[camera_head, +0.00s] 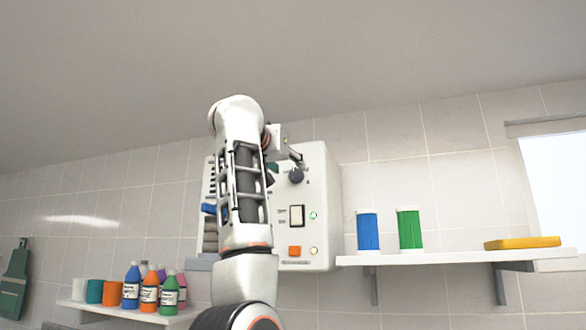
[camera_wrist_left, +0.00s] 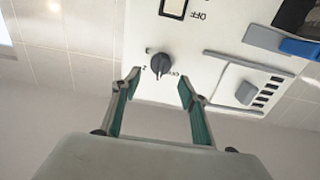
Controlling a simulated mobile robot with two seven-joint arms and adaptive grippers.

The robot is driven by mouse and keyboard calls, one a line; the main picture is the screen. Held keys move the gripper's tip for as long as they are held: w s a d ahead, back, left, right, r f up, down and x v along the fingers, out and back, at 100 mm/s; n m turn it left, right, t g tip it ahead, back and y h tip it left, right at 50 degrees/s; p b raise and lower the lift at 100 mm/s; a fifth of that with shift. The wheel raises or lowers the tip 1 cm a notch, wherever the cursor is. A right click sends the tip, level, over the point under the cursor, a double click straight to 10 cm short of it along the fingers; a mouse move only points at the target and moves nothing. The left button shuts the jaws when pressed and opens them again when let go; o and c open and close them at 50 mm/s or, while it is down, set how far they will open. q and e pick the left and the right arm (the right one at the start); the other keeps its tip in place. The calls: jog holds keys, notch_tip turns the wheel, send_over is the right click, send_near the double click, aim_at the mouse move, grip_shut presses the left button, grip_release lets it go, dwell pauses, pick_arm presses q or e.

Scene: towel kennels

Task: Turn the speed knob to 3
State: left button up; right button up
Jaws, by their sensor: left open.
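The speed knob (camera_head: 296,175) is a dark round dial on the white control box (camera_head: 325,190) fixed to the tiled wall. In the left wrist view, which shows the box upside down, the knob (camera_wrist_left: 159,64) has a light pointer mark; the small markings around it are too small to read surely. My left gripper (camera_head: 287,160) is in front of the box's upper part, partly hidden by my own arm. In the left wrist view its two green-padded fingers (camera_wrist_left: 159,85) are spread, with the knob between and just beyond their tips. It holds nothing. My right gripper is out of view.
Below the knob are a rocker switch (camera_head: 297,215), an orange button (camera_head: 295,250) and small lamps. A slider panel (camera_wrist_left: 240,88) is beside the knob. A shelf (camera_head: 440,258) at right holds blue and green rolls and a yellow cloth. Bottles (camera_head: 150,290) stand on a left shelf.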

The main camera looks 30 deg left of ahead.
aim_at(294, 172)
pick_arm(q)
jog(key=p+x, duration=0.1)
jog(key=x, duration=0.3)
jog(key=shift+w+f, duration=0.1)
jog(key=shift+w, duration=0.25)
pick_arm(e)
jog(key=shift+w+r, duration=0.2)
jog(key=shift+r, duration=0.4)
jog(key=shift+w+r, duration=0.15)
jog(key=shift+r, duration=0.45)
pick_arm(q)
jog(key=shift+c, duration=0.3)
jog(key=c, duration=1)
